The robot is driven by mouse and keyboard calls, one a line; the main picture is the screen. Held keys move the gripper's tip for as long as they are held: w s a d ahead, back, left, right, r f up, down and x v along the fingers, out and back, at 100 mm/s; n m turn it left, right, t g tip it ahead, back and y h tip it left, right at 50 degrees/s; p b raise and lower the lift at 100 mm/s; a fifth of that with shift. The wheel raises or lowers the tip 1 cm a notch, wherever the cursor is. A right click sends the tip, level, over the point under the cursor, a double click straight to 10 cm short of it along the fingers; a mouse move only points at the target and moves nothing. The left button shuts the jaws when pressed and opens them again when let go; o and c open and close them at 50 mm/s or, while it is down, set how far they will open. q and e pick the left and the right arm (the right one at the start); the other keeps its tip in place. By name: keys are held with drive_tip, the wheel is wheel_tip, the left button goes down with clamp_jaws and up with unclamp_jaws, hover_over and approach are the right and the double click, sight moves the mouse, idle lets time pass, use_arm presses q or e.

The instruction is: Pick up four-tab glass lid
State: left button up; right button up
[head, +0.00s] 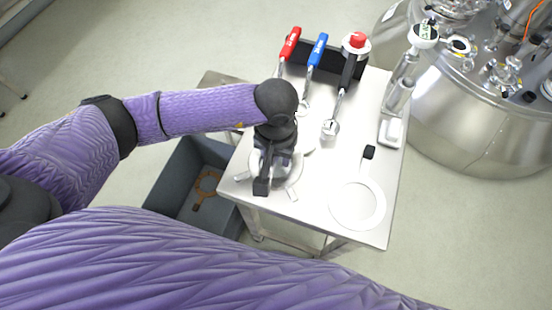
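The four-tab glass lid (284,182) lies near the left front corner of the steel table. It looks like a pale round disc with small tabs at its rim; two tabs show clearly, and my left gripper hides much of the rest. My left gripper (264,181) points down over the lid, with one dark finger in front. From above I cannot tell whether the fingers touch the lid or how far apart they are. My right gripper is not in view.
The steel table (325,185) also holds a white ring with a black-tipped handle (358,205), red-handled (290,42) and blue-handled (318,48) tools, a red-topped tool (355,42) and a pipette-like device (402,80). A grey bin (170,180) stands left; a steel reactor vessel (470,115) stands right.

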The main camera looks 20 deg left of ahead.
use_arm(q)
clamp_jaws()
idle(1.2)
